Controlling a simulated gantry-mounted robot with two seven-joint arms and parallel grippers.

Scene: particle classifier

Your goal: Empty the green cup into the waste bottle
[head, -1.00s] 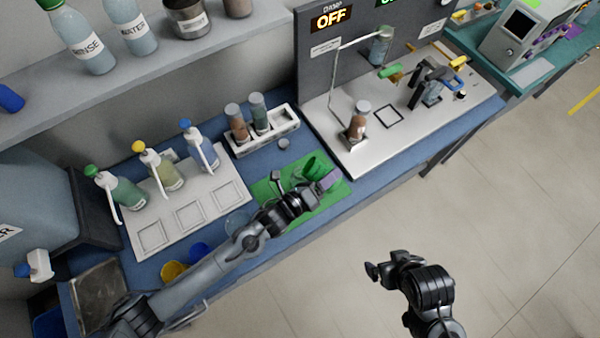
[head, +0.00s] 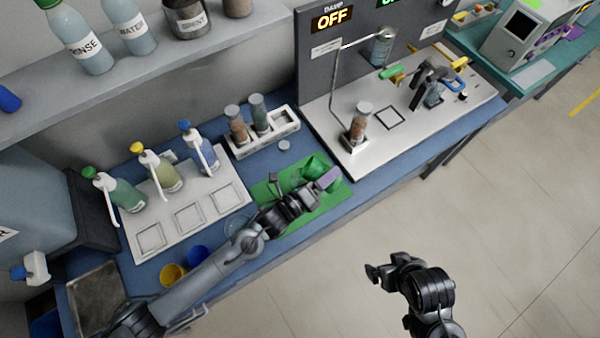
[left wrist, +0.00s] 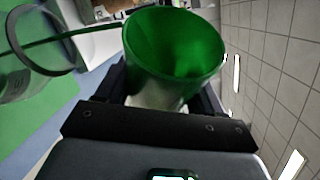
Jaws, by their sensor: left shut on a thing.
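The green cup (head: 315,168) is over the green mat (head: 322,205) in the head view. My left gripper (head: 318,182) is shut on it, and the arm hides part of the cup. In the left wrist view the green cup (left wrist: 172,48) sits between the fingers with its wide mouth showing. I cannot make out its contents. No bottle marked as waste can be read. A clear round-mouthed vessel (left wrist: 72,48) shows at the left of the wrist view. My right gripper (head: 372,270) hangs over the floor, away from the bench; its jaw opening is unclear.
A white rack (head: 285,130) with two capped vials stands behind the mat. Several pump bottles (head: 165,170) stand along a white tray (head: 190,215) at left. Blue (head: 197,254) and yellow (head: 172,275) cups stand near the left arm. A white machine deck (head: 390,140) lies to the right.

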